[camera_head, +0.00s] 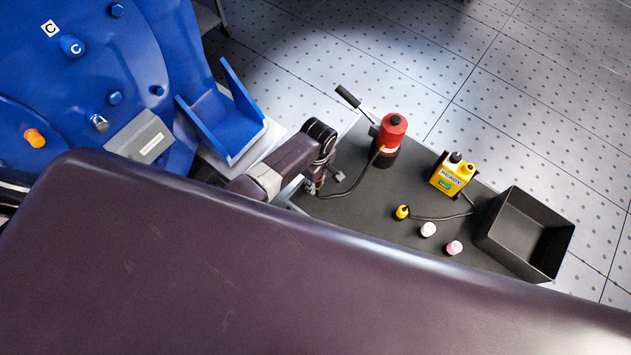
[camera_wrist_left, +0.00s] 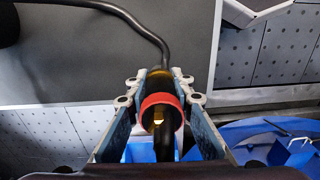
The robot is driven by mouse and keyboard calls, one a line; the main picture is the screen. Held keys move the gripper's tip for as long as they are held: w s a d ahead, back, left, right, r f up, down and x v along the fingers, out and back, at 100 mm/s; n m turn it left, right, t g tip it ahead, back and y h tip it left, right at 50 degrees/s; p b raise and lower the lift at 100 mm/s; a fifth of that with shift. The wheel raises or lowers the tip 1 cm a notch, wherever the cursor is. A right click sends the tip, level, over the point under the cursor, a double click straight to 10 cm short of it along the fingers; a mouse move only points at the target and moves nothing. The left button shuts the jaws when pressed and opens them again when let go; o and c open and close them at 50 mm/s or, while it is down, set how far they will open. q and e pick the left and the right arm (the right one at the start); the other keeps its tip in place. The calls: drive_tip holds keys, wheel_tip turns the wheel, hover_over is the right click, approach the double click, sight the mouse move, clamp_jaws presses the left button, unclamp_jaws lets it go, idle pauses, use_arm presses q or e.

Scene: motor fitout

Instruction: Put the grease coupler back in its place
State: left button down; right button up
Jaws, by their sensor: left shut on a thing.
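My left gripper (camera_head: 315,186) is low over the left end of the dark bench top in the head view. In the left wrist view, its two fingers (camera_wrist_left: 160,92) are shut on the grease coupler (camera_wrist_left: 161,101), a dark and brass-coloured piece with a red ring. A black hose (camera_wrist_left: 142,26) runs from the coupler away from the wrist. In the head view the hose runs back to the red grease pump (camera_head: 392,133), which stands upright with a lever handle. The coupler itself is mostly hidden there by my gripper. My right gripper is not in view.
A yellow "READY" unit (camera_head: 452,175), several small caps including a white one (camera_head: 428,230) and a pink one (camera_head: 454,248), and an open black bin (camera_head: 483,239) occupy the bench's right part. A blue motor housing (camera_head: 150,50) with a blue bracket (camera_head: 215,120) is at left.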

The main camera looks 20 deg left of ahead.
use_arm(q)
drive_tip(key=shift+f+b, duration=0.55)
drive_tip(key=shift+f, duration=0.35)
drive_tip(key=c, duration=1.6)
unclamp_jaws()
drive_tip(key=shift+r, duration=0.1)
wheel_tip(320, 180, up, 12)
drive_tip(key=shift+w, duration=0.15)
drive_tip(key=shift+d, duration=0.1)
